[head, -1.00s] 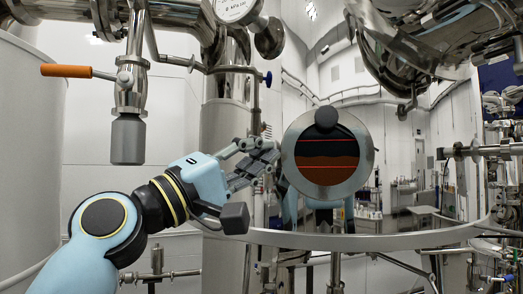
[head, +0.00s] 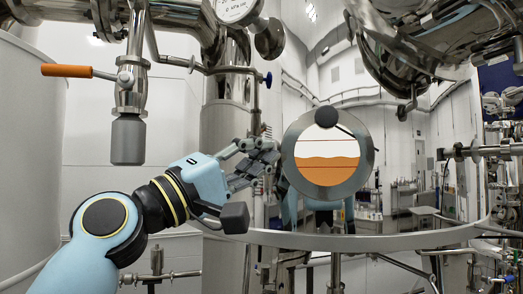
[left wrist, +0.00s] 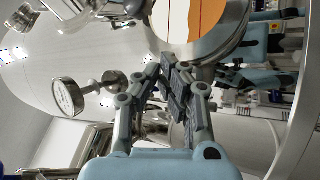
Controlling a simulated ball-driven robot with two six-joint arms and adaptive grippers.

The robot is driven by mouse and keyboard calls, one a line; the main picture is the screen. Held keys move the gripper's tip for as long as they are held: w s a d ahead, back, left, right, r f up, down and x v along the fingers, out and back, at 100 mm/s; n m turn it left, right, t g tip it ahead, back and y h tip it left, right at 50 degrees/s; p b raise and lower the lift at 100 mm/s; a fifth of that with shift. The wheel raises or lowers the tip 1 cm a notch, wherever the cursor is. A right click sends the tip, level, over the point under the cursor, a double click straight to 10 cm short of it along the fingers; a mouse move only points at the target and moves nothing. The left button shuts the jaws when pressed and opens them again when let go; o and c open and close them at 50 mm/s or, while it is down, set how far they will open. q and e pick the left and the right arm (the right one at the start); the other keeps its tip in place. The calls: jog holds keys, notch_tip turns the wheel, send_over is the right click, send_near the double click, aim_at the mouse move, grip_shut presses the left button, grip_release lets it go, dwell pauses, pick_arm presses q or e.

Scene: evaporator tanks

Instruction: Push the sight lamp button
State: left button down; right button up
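The round sight glass (head: 327,163) sits in a steel ring right of centre in the head view. It is brightly lit, white above and orange below, with thin red level lines. A black round lamp head (head: 326,116) sits at the top of its rim. My left gripper (head: 273,152) is at the left edge of the ring, its fingers together and empty. I cannot tell whether the fingertips touch anything. In the left wrist view the fingers (left wrist: 174,72) point at the lit glass (left wrist: 192,18). I cannot make out the lamp's button. My right gripper is not in view.
A valve with an orange handle (head: 67,71) hangs at upper left. A pressure gauge (head: 234,8) and steel pipes are above. A curved steel rim (head: 350,241) runs below the glass. A steel pipe fitting (head: 480,150) juts in from the right.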

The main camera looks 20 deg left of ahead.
pick_arm(q)
jog(key=s, duration=0.6)
jog(key=shift+d+p, duration=0.25)
jog(key=shift+p, duration=0.2)
